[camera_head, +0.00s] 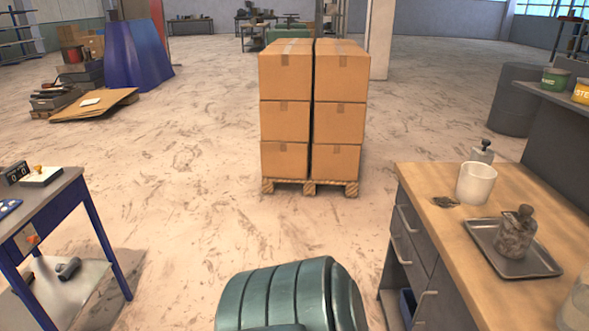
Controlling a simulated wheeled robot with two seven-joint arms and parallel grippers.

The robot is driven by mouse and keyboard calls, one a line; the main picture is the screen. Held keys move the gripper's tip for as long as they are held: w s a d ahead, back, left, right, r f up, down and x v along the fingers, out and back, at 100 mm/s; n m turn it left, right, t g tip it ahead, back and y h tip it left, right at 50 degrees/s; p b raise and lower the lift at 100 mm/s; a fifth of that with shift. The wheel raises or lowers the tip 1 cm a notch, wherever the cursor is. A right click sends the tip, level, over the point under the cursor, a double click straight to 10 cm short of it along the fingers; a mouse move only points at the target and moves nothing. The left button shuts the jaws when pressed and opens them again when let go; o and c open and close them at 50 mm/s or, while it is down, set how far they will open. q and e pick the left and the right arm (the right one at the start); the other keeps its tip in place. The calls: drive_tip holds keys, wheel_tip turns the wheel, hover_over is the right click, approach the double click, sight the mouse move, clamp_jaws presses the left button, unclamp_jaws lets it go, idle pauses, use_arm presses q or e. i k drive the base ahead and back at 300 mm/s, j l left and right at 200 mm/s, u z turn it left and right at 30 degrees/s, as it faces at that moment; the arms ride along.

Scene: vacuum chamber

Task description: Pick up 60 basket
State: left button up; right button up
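I see nothing that I can clearly tell as a basket. A white round container (476,183) stands upright on the wooden top of the workbench (432,187) at the right. A dark blue bin, only partly visible, sits low at the workbench's left side (408,306). Neither of my grippers is in view.
Stacked cardboard boxes (285,122) stand on a wooden pallet (309,187) straight ahead. A blue-legged table (62,190) is at the left. A grey tray (545,262) holds a jar (514,235). A green ribbed object (285,295) is at the bottom centre. Floor between is clear.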

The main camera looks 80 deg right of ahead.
sight(517, 232)
drive_tip(key=z, duration=4.15)
drive_tip(key=j+z, duration=0.1)
drive_tip(key=z, duration=0.4)
drive_tip(key=i+j+z, duration=0.1)
drive_tip(key=z, duration=0.35)
